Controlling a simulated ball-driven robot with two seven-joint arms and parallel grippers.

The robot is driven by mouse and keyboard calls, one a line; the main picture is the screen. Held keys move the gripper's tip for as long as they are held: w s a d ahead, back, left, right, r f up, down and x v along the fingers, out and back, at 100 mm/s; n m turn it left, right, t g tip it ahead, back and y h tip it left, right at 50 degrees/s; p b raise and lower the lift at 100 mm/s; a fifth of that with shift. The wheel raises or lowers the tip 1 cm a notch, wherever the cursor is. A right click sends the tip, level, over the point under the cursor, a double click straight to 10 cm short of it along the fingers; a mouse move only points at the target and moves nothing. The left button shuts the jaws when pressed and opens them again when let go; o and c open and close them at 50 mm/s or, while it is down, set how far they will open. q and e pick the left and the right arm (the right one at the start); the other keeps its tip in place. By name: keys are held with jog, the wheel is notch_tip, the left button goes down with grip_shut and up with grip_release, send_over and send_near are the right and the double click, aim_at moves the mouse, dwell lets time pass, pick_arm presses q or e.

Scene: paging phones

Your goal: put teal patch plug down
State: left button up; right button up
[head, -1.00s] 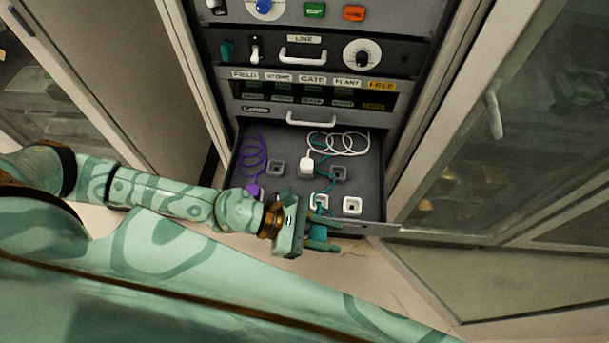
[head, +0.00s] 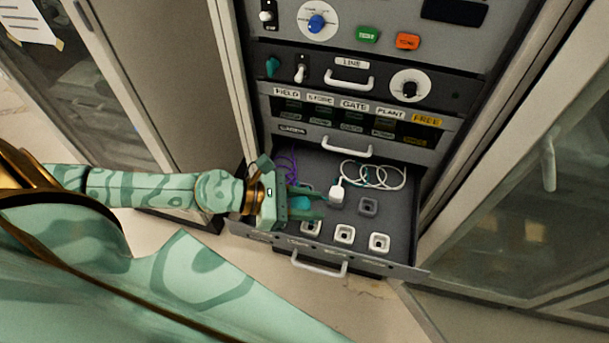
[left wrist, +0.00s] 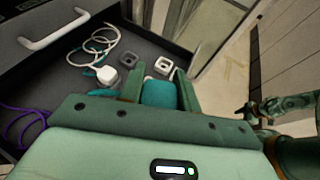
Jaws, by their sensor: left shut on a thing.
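The teal patch plug (head: 302,203) is between the fingers of my left gripper (head: 306,203), which is shut on it. They are over the left part of the open drawer (head: 400,222). In the left wrist view the plug (left wrist: 158,93) sits between both fingers, with its teal cord (left wrist: 100,92) beside it. Whether the plug touches anything below is hidden. White sockets (head: 344,233) line the drawer's front, and a grey socket (head: 368,206) lies behind them. My right gripper (left wrist: 250,108) seems to show small at the right of the left wrist view; its fingers are unclear.
A white plug (head: 337,193) with a coiled white cord (head: 374,175) stands in the drawer. A purple cord (head: 285,163) lies at the left, partly hidden by my gripper. The drawer handle (head: 319,264) sticks out in front. Cabinet doors flank the rack.

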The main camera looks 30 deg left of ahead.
pick_arm(q)
jog(key=b, duration=1)
send_over(311, 184)
jog(key=s+d, duration=0.1)
jog(key=s, duration=0.1)
notch_tip(311, 184, down, 9)
jog(key=shift+d+f, duration=0.1)
jog(key=shift+d, duration=0.05)
jog(key=shift+w+a+f+b, duration=0.15)
jog(key=shift+f+b, duration=0.3)
jog(key=shift+f, duration=0.5)
jog(key=shift+w+a+f+b, duration=0.15)
jog(key=shift+f+b, duration=0.25)
jog(key=shift+f, duration=0.55)
jog(key=shift+d, duration=0.1)
pick_arm(e)
notch_tip(311, 184, down, 12)
jog(key=s, duration=0.3)
jog(key=shift+r+g, duration=0.25)
jog(key=shift+g, duration=0.15)
